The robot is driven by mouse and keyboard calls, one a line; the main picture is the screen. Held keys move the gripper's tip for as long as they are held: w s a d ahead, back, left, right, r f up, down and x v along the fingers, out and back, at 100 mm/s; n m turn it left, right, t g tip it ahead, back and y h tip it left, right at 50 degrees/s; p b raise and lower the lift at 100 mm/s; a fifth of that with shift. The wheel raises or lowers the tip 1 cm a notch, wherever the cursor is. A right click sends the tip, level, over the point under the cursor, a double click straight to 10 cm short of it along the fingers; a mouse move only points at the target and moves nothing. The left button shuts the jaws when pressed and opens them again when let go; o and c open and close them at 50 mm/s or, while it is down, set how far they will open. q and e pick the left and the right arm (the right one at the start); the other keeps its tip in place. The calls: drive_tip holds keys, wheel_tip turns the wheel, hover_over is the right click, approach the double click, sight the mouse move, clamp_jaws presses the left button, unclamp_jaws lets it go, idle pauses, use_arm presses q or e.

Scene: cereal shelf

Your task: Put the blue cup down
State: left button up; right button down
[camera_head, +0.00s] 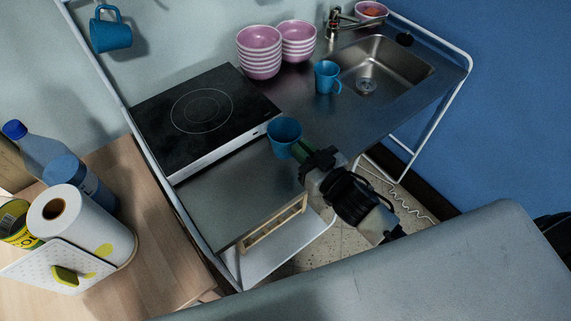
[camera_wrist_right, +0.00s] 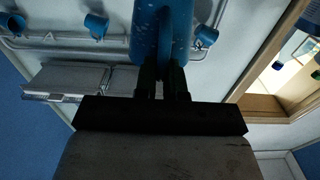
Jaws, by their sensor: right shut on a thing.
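A blue cup (camera_head: 284,137) is held at the tip of my right gripper (camera_head: 303,152), over the steel counter (camera_head: 232,193) near the hob's right corner. The cup is roughly upright in the head view; whether it touches the counter I cannot tell. In the right wrist view the cup (camera_wrist_right: 166,28) fills the top middle, and the fingers of my right gripper (camera_wrist_right: 164,82) are shut on what looks like its handle. Another blue cup (camera_head: 327,77) stands on the counter beside the sink, and one (camera_head: 110,33) hangs at the upper left. My left gripper is not in view.
A black hob (camera_head: 196,112) lies left of the held cup. Pink bowl stacks (camera_head: 259,55) stand behind it, and a sink (camera_head: 378,70) is at right. Bare counter lies in front of the hob and before the sink. A paper roll (camera_head: 80,225) stands on the wooden table.

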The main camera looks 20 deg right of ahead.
sight(275, 153)
drive_tip(key=a+f, duration=0.2)
drive_tip(key=a, duration=0.1)
drive_tip(key=shift+w+a, duration=0.15)
drive_tip(key=shift+a+f, duration=0.1)
drive_tip(key=shift+f, duration=0.15)
wheel_tip(275, 153, down, 2)
drive_tip(key=shift+f, duration=0.8)
drive_tip(key=c, duration=1.7)
unclamp_jaws()
drive_tip(key=shift+f, duration=0.2)
drive_tip(key=o, duration=0.5)
drive_tip(key=shift+r, duration=0.1)
